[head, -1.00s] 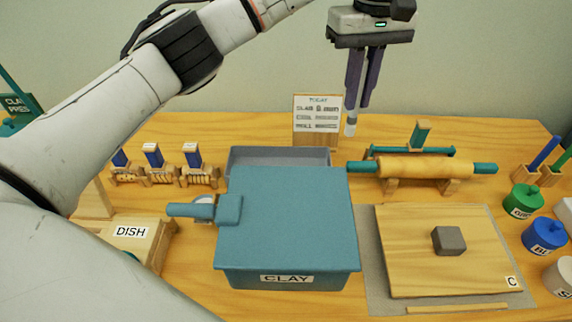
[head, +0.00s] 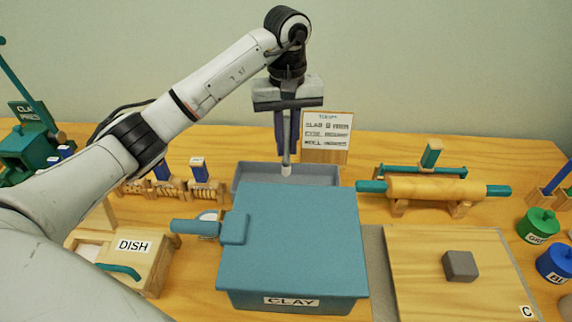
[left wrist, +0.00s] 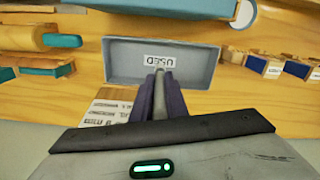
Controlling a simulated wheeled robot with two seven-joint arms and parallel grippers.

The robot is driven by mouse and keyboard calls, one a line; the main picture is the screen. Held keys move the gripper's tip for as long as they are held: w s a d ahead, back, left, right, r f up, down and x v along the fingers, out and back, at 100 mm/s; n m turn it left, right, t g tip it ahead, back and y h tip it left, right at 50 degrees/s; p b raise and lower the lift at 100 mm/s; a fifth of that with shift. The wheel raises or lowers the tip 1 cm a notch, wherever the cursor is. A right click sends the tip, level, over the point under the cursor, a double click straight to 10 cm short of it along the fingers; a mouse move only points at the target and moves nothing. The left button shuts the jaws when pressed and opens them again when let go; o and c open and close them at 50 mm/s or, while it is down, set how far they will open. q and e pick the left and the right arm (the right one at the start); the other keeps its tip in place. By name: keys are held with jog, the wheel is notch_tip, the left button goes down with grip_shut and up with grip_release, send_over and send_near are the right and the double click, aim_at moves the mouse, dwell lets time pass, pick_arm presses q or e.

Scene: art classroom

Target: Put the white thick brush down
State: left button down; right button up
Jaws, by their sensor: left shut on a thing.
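My left gripper (head: 287,140) is shut on the white thick brush (head: 286,170), which hangs upright with its pale tip down. Only the brush's lower part shows clearly; the fingers hide the rest. In the head view the tip overlaps the grey tray (head: 243,180) behind the clay bin. In the left wrist view the brush (left wrist: 159,72) lies between the fingers, in line with the tray (left wrist: 120,60) and its USED label. The tray's visible floor is bare; how high the tip is above it I cannot tell. My right gripper is not in view.
The blue clay bin (head: 290,240) stands in front of the tray and hides part of it. A sign (head: 327,135) stands just behind the tray. A rolling pin (head: 435,188) on a stand is to the right. Wooden stamp holders (head: 200,185) are to the left.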

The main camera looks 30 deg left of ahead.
aim_at(287, 161)
pick_arm(q)
jog(key=shift+f, duration=2.55)
jog(key=c, duration=1.7)
grip_release()
jog(key=shift+c, duration=0.2)
notch_tip(287, 161, up, 12)
jog(key=shift+r+p, duration=0.15)
jog(key=shift+p, duration=0.2)
